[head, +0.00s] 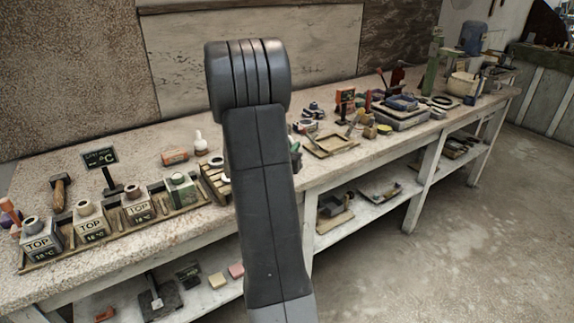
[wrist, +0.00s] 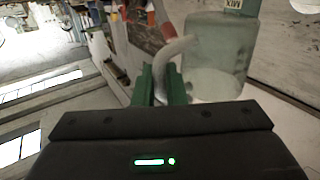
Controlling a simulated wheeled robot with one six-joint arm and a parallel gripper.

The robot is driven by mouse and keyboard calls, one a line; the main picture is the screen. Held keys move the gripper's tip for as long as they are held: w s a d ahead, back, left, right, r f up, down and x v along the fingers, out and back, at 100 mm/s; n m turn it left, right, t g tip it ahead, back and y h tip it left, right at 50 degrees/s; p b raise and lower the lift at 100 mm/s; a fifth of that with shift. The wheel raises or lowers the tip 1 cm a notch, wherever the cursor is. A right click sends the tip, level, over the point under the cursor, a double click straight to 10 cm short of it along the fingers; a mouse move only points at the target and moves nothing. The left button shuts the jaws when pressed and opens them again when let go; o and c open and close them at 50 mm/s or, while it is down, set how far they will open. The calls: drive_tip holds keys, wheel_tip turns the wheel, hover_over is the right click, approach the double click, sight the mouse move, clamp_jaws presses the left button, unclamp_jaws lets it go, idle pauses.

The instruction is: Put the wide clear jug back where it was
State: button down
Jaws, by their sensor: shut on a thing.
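The wide clear jug (wrist: 215,65) fills the upper right of the wrist view. It is see-through and greenish, with a "MIX" label near the top edge of the picture. Its curved pale handle (wrist: 171,48) is on its left side. My gripper (wrist: 161,80) has green fingers and is shut on this handle. In the head view my own arm stands in the middle and hides the jug. Whether the jug touches any surface is not clear.
The long stone-topped bench (head: 180,228) runs along the wall. Several "TOP" pots (head: 92,222) stand on a tray at the left. A shallow wooden tray (head: 332,146) and a grey bin (head: 402,117) are to the right of my arm. The floor (head: 480,240) at right is clear.

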drive_tip(key=shift+f, duration=3.25)
drive_tip(key=shift+f+b, duration=0.15)
drive_tip(key=shift+b, duration=0.2)
drive_tip(key=c, duration=1.5)
unclamp_jaws()
drive_tip(key=shift+r+p, duration=0.3)
drive_tip(key=b+v, duration=0.1)
drive_tip(key=v, duration=1.1)
drive_tip(key=shift+f, duration=0.1)
